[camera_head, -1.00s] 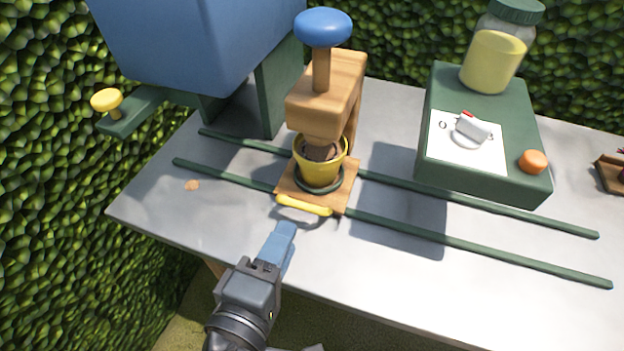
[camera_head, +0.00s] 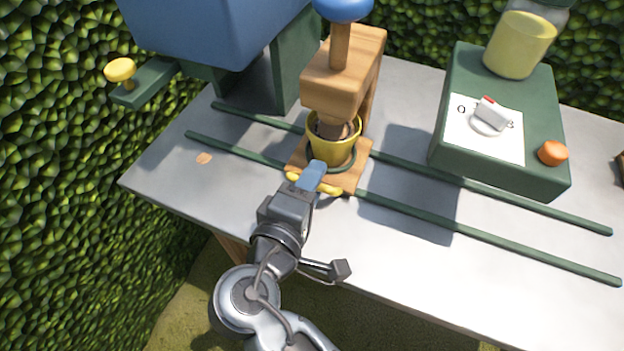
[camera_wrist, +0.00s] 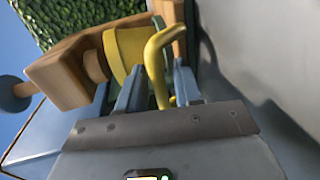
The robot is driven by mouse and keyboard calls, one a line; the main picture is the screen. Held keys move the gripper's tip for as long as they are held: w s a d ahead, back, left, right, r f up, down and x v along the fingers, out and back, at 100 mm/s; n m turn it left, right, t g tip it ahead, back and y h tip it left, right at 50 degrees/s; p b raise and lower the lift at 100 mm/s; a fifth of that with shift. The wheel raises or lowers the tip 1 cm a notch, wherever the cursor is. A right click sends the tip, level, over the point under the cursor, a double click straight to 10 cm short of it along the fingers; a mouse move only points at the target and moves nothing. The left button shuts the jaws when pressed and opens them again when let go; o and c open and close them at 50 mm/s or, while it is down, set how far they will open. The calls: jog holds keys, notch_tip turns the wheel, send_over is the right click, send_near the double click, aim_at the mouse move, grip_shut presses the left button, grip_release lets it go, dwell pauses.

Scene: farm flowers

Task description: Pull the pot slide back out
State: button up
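The pot slide (camera_head: 349,178) is a square wooden board lying across two green rails. A yellow pot (camera_head: 322,150) of soil stands on it in a dark saucer, directly under the wooden press. The slide's yellow handle (camera_head: 331,189) is at its front edge. My gripper (camera_head: 314,176) is at this handle, its blue fingers hiding part of it. In the wrist view, the handle (camera_wrist: 156,62) stands between the two blue fingers of my gripper (camera_wrist: 158,88). The fingers look apart, with gaps beside the handle. The pot (camera_wrist: 124,48) is just beyond.
The wooden press (camera_head: 333,85) with a blue knob (camera_head: 343,8) stands over the pot. A blue hopper (camera_head: 215,35) is at left, with a yellow knob (camera_head: 120,69). A green block (camera_head: 545,125) at right carries a card, an orange knob and a jar. The front tabletop is clear.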

jog(key=shift+c, duration=0.3)
grip_shut()
